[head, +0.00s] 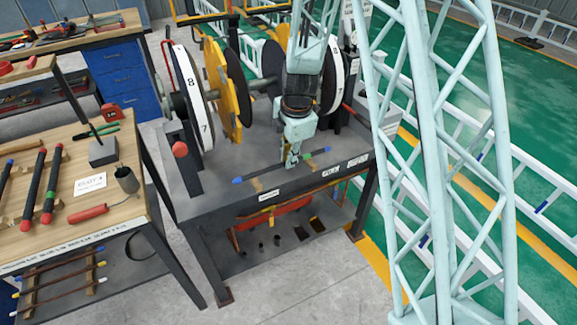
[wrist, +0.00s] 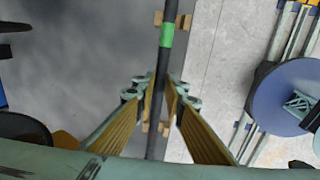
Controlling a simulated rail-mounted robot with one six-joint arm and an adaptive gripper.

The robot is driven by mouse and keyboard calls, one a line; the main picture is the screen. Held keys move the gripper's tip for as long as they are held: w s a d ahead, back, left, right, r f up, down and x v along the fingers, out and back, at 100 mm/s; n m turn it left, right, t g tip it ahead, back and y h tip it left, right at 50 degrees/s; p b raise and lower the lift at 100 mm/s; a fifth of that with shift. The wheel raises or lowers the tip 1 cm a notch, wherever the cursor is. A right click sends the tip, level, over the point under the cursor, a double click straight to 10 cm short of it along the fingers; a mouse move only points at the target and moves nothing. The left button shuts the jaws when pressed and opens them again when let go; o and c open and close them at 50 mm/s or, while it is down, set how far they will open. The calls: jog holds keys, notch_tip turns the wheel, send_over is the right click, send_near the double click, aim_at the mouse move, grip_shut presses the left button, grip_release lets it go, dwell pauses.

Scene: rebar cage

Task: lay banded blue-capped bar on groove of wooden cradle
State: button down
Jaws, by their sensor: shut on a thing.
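A dark bar with blue caps and a green band (head: 274,169) runs slantwise over the front of the dark metal table. My gripper (head: 293,163) is shut on it near the middle, from above. In the wrist view the bar (wrist: 163,62) passes between my two ribbed fingers (wrist: 162,88), with the green band beyond them. The wooden cradle (head: 257,186) shows as small blocks under the bar, also in the wrist view (wrist: 185,21). The bar lines up over the blocks; I cannot tell whether it rests in the grooves.
A wooden workbench (head: 130,212) at left holds other banded bars, a grey block (head: 103,152), a cup and a red-handled tool. Large marked wheels (head: 192,98) stand behind my gripper. A pale lattice column (head: 440,150) rises at right. The table's front edge is close to the bar.

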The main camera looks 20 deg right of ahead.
dwell(0.3)
jog(key=shift+f+b, duration=0.5)
jog(key=shift+f, duration=1.2)
jog(key=shift+f, duration=0.15)
jog(key=c, duration=2.7)
grip_release()
jog(key=shift+r, duration=0.2)
jog(key=r, duration=0.4)
jog(key=s+r+p, duration=0.1)
jog(key=r, duration=0.2)
jog(key=s+r+p, duration=0.1)
jog(key=r, duration=0.3)
jog(key=shift+s+d+r, duration=0.15)
jog(key=shift+d+r, duration=0.05)
jog(key=shift+r, duration=0.1)
jog(key=shift+r, duration=0.15)
